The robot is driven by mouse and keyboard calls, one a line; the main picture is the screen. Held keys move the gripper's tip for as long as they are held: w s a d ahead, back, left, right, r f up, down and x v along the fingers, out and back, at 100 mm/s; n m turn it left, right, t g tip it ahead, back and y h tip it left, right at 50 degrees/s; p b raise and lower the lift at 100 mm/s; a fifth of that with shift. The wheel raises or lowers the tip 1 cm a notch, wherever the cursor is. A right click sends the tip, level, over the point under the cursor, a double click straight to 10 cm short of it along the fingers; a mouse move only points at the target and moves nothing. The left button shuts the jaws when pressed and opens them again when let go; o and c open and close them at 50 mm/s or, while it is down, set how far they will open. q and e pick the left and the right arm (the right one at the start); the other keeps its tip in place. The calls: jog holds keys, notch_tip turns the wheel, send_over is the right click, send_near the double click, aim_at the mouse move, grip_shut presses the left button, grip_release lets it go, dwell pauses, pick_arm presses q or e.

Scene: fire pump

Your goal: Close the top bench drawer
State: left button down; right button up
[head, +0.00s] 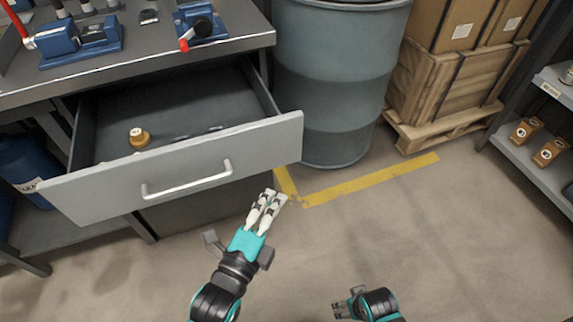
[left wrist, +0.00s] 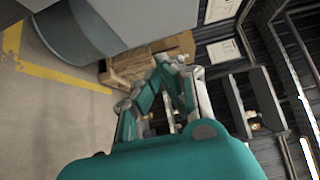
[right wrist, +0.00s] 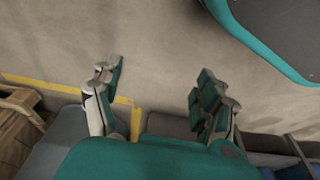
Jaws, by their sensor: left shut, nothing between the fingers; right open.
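The top bench drawer (head: 205,178) is pulled well out from under the grey bench (head: 150,68) in the head view. Its grey front has a light bar handle (head: 187,180). An orange-capped item (head: 139,137) and a few small flat things lie inside. My left gripper (head: 268,196) is shut and empty, in front of the drawer front's right half and apart from the handle; its fingers also show in the left wrist view (left wrist: 160,85). My right gripper (head: 342,305) is low in the head view, open and away from the drawer; its spread fingers show in the right wrist view (right wrist: 158,85).
A grey-blue drum (head: 335,85) stands right of the bench. A wooden pallet (head: 450,120) with boxes (head: 465,25) is behind it. A shelf (head: 540,155) is at the right edge. Yellow floor tape (head: 370,180) crosses the open floor. Blue tools (head: 80,40) sit on the bench.

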pick_arm(q)
jog(key=shift+w+d+b, duration=0.25)
jog(key=shift+w+d, duration=0.2)
jog(key=shift+w, duration=1.35)
jog(key=shift+w+d+b, duration=0.3)
jog(key=shift+w+d, duration=0.15)
jog(key=shift+w, duration=1.4)
jog(key=shift+w+d+b, duration=0.25)
jog(key=shift+w+d, duration=0.2)
jog(key=shift+w, duration=1.35)
pick_arm(e)
jog(key=shift+w+r, duration=0.2)
jog(key=shift+r, duration=0.75)
jog(key=shift+w+r, duration=0.2)
jog(key=shift+r, duration=0.7)
jog(key=shift+w+r, duration=0.2)
jog(key=shift+r, duration=0.75)
